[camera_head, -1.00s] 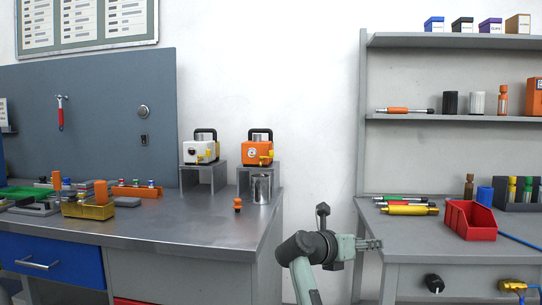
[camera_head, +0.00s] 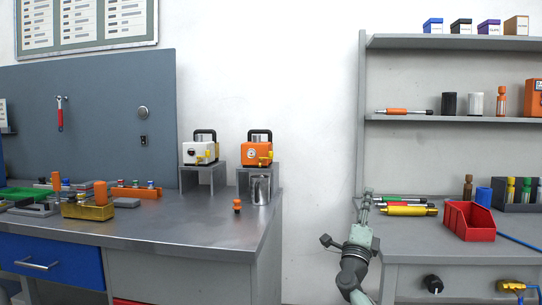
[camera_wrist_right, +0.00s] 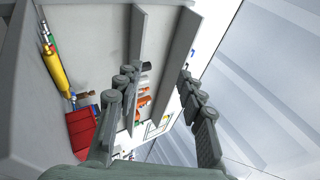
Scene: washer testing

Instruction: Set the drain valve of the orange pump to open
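The orange pump (camera_head: 256,153) stands on a small grey stand (camera_head: 244,180) at the back right of the left workbench. It has a black top handle and yellow parts on its right side. Which yellow part is the drain valve, and how it is set, is too small to tell. My right gripper (camera_head: 366,193) is at the left edge of the right bench, well right of the pump. In the right wrist view its two fingers (camera_wrist_right: 160,100) are spread apart with nothing between them. My left gripper is not in view.
A white pump (camera_head: 198,153) stands left of the orange one. A metal cup (camera_head: 261,189) stands just in front of the orange pump's stand. A small orange item (camera_head: 237,206) is nearby. A red bin (camera_head: 468,221) and yellow cylinder (camera_head: 405,211) are on the right bench. A gap separates the benches.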

